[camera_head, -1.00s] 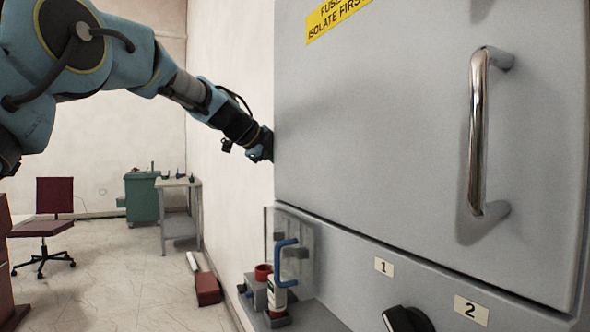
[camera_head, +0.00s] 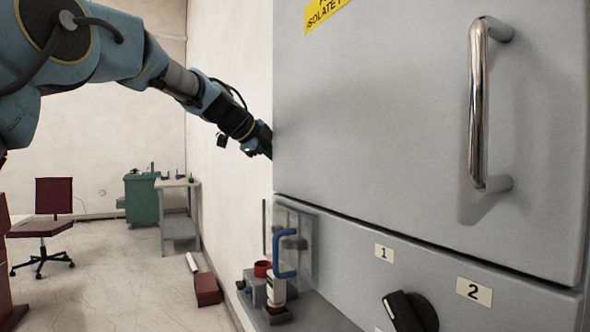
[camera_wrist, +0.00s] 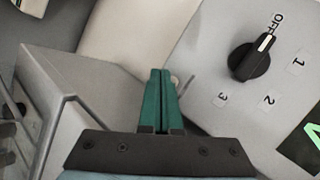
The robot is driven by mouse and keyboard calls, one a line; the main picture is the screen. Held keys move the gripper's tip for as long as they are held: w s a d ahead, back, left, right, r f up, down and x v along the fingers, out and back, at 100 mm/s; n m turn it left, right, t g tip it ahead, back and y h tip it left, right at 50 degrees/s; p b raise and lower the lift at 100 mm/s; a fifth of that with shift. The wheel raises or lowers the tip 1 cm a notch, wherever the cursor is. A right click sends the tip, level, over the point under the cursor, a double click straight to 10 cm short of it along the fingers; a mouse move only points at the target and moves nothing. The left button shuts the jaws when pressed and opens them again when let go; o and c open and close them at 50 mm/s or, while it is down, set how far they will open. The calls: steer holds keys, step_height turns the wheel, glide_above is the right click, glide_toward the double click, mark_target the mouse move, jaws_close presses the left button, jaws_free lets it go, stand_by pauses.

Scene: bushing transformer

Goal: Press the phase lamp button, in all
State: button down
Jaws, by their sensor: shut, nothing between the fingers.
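My gripper (camera_wrist: 160,100) shows in the wrist view with its two green fingers shut together and nothing between them. A small pale round part (camera_wrist: 175,80) shows just beside the fingertips; I cannot tell whether it is the phase lamp button or whether the fingers touch it. No other button is clear in either view. In the head view, my wrist reaches to the left edge of the grey cabinet (camera_head: 390,110), and the fingertips are hidden behind that edge.
A black rotary knob (camera_wrist: 252,58), marked OFF, 1, 2 and 3, is right of my fingers; its white line points toward OFF. A dark display (camera_wrist: 303,150) lies at right. The cabinet has a chrome handle (camera_head: 478,105). A blue handle (camera_head: 285,240) stands on the lower ledge.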

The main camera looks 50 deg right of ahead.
steer(key=shift+s+a+r, duration=0.1)
steer(key=shift+s+r, duration=0.15)
steer(key=shift+s, duration=0.45)
steer(key=a+b, duration=0.1)
steer(key=w+a+b, duration=0.1)
steer(key=a+b, duration=0.1)
steer(key=w+a+b, duration=0.1)
steer(key=shift+w+a, duration=0.2)
steer(key=shift+a, duration=0.2)
stand_by(0.3)
